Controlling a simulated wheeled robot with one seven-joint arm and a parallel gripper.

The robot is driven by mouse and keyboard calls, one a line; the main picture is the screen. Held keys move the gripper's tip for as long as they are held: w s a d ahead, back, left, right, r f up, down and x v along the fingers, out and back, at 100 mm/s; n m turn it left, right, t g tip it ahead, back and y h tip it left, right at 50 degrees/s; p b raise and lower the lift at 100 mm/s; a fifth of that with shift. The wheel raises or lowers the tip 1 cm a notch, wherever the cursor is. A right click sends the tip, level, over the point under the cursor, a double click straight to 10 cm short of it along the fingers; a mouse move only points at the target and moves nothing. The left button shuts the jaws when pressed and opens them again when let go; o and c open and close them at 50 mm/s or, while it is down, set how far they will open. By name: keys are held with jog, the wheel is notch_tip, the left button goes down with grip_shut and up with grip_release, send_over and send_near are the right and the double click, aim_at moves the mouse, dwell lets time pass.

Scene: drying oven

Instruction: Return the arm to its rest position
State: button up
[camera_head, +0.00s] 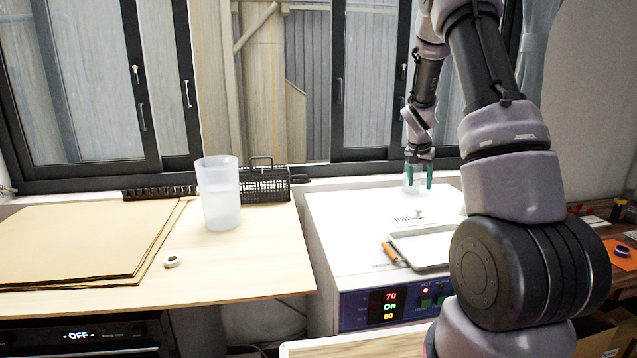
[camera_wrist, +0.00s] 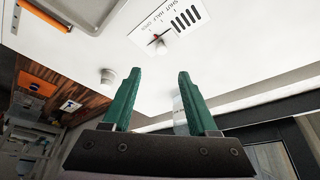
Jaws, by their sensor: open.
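My arm reaches from the right side of the head view over the white drying oven (camera_head: 345,225). My gripper (camera_head: 419,186) points down near the back of the oven top, close to the window. Its two green fingers are apart. In the wrist view my gripper (camera_wrist: 158,75) also shows its fingers spread, with white surface beyond them. A clear glass-like vessel (camera_wrist: 180,115) shows partly behind the right finger there; the finger hides much of it. I cannot tell how far it is from the fingers.
A vent dial plate (camera_wrist: 168,27) is near the gripper.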

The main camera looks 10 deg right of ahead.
jog(key=s+a+r+n+t+y, duration=0.1)
jog(key=s+a+r, duration=0.45)
jog(key=r, duration=0.35)
jog(key=s+a+r+t+y, duration=0.1)
jog(key=s+a+r, duration=0.4)
jog(key=s+r, duration=0.3)
jog(key=s+a+r+n+y, duration=0.1)
jog(key=s+a+r, duration=0.1)
jog(key=s, duration=0.4)
jog(key=s+a+r+n+t+y, duration=0.1)
jog(key=s+a+r, duration=0.2)
jog(key=s+a, duration=0.2)
jog(key=s+a+r+n+t+y, duration=0.1)
jog(key=s+a+r, duration=0.1)
jog(key=s, duration=0.7)
jog(key=shift+a+r, duration=0.35)
jog(key=shift+a, duration=0.5)
